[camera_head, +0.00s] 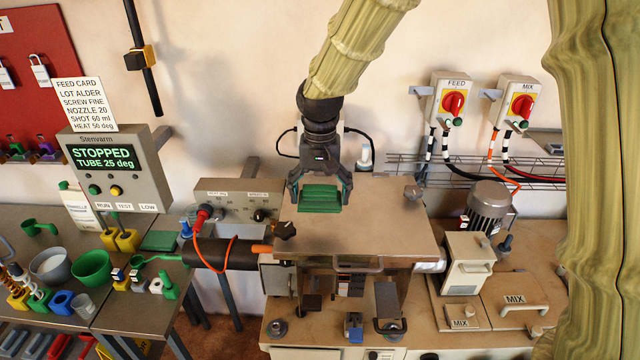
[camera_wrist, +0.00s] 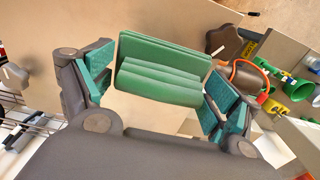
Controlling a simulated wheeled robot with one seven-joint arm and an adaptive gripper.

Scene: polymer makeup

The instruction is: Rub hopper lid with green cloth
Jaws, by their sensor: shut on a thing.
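My gripper (camera_head: 320,192) points down over the flat brown hopper lid (camera_head: 390,215) on the machine in the middle of the head view. It is shut on a folded green cloth (camera_head: 319,200), which spans the gap between the fingers. The cloth also shows between the fingers in the wrist view (camera_wrist: 162,72), with its folds visible. The cloth is over the left half of the lid. I cannot tell whether its underside touches the lid or is slightly above it.
A dark knob (camera_head: 285,231) is at the lid's left front, and another knob (camera_head: 413,193) is at its right back corner. A control box displays STOPPED (camera_head: 103,155) at left. Green and white bowls (camera_head: 91,267) and small parts crowd the left table. A motor (camera_head: 489,207) stands at right.

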